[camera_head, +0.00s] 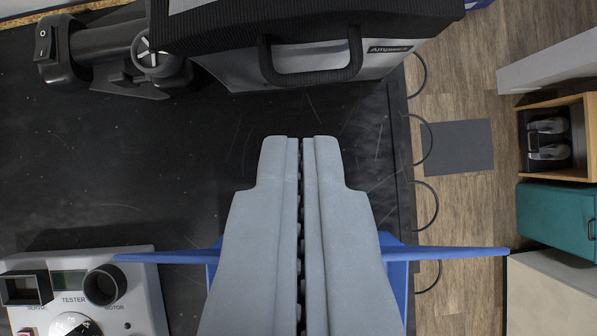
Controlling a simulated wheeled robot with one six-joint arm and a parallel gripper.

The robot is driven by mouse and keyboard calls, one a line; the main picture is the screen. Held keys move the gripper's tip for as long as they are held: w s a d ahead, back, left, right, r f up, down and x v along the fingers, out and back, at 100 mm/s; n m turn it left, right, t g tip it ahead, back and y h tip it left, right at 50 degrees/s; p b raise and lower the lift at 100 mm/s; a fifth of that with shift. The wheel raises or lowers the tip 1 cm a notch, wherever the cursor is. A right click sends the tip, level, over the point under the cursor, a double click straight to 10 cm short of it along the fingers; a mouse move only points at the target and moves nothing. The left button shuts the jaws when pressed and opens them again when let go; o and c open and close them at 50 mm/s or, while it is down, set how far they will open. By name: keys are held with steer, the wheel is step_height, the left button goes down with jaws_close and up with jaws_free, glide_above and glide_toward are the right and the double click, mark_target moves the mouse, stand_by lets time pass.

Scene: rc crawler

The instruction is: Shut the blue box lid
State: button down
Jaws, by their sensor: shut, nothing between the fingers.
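My gripper (302,143) is shut, with its two grey fingers side by side in the middle of the view and nothing between them. Below and behind the fingers is a blue box (397,290), mostly hidden by them. Thin blue panels stick out from it on both sides, one to the left (170,257) and one to the right (450,253). They look like lid parts seen nearly edge-on, standing open. I cannot tell how far they are tilted, and any middle part is hidden. The fingertips reach past the box over the dark table.
A dark bag (310,60) with a handle is at the top. A black tool (125,55) is at the upper left, and a grey tester (90,295) at the lower left. The dark tabletop (160,170) between is clear. Wooden floor and a teal case (555,215) lie right.

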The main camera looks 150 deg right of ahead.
steer(key=shift+s+d+f, duration=0.1)
steer(key=shift+f, duration=1.4)
steer(key=shift+s+f, duration=0.1)
steer(key=shift+f, duration=1.4)
steer(key=shift+s+d+r+t+y, duration=0.25)
steer(key=shift+s+d+t+y, duration=0.05)
steer(key=shift+s, duration=0.05)
steer(key=shift+s+d+r, duration=0.1)
steer(key=shift+s+d, duration=0.05)
